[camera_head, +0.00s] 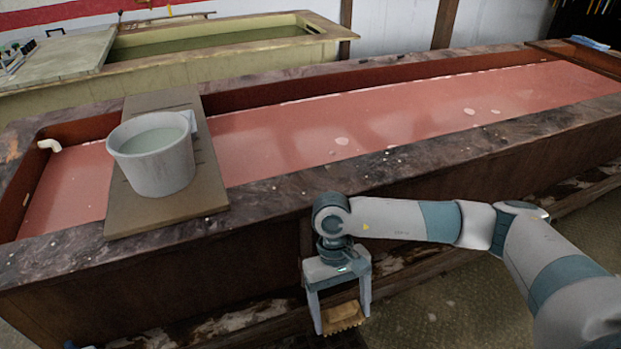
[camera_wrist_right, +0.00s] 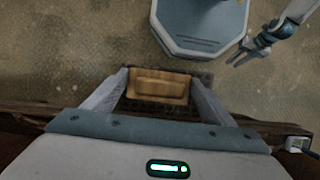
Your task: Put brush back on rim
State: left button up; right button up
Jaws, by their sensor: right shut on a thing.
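The brush is a wooden block with a ragged bristle edge (camera_head: 342,318). My right gripper (camera_head: 340,312) is shut on it, pointing down in front of the trough and below its rim. In the right wrist view the brush (camera_wrist_right: 160,86) sits between both fingers, with dark bristles around its edges. The rim (camera_head: 270,205) is the mottled dark top edge of the long trough with pink liquid. My left gripper (camera_wrist_right: 236,58) shows small at the upper right of the right wrist view, empty, its fingers apart.
A grey bucket of pale liquid (camera_head: 155,157) stands on a board (camera_head: 190,205) across the trough's left part. A yellowish basin (camera_head: 230,65) is behind. A low wooden ledge (camera_head: 240,318) runs along the trough's base. The front rim right of the board looks clear.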

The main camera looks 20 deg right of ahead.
jog(key=shift+w+d, duration=0.1)
jog(key=shift+d, duration=0.1)
pick_arm(q)
jog(key=shift+d, duration=0.15)
